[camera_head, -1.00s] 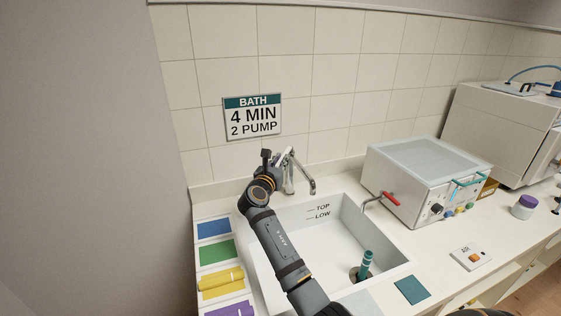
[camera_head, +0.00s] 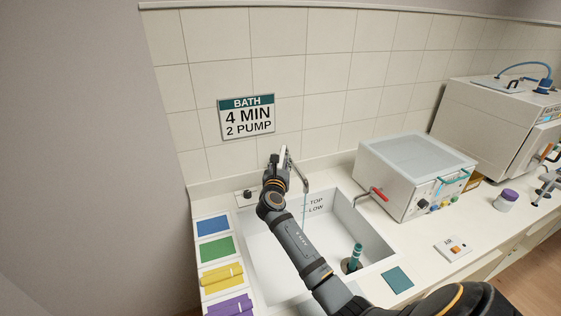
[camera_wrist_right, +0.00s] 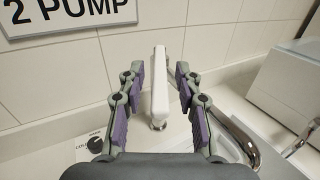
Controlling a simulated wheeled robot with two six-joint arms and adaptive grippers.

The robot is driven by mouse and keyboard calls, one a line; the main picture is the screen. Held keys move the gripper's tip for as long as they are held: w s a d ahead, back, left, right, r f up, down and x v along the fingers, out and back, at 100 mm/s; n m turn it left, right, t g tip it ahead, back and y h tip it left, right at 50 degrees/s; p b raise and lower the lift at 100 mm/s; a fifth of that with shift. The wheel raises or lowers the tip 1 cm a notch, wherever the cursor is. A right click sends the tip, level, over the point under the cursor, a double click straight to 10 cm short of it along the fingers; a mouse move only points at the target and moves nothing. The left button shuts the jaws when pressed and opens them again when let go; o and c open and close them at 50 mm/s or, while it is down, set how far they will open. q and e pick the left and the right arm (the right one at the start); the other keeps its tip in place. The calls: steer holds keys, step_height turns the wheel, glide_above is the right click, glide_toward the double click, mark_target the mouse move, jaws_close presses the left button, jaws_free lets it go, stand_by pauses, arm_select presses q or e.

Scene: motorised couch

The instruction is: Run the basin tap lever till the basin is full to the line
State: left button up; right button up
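The white basin (camera_head: 262,262) is set into the counter, with TOP and LOW marks (camera_head: 315,205) on its back wall. The metal tap spout (camera_head: 304,180) reaches over it, and a thin bluish streak like running water hangs below its tip. No clear water surface shows in the basin. My right gripper (camera_head: 276,160) is at the tap. In the right wrist view, the white tap lever (camera_wrist_right: 160,85) stands between the open fingers of my right gripper (camera_wrist_right: 158,85), with a visible gap on both sides. My left gripper is out of view.
A teal ribbed plug or pipe (camera_head: 355,255) stands in the basin's front right. A grey-lidded box machine (camera_head: 415,175) with a red-handled tap (camera_head: 378,194) stands to the right. Coloured cloths (camera_head: 217,249) lie left. A black knob (camera_head: 247,194) is behind the basin.

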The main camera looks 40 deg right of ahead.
steer(key=v, duration=1.2)
stand_by(6.8)
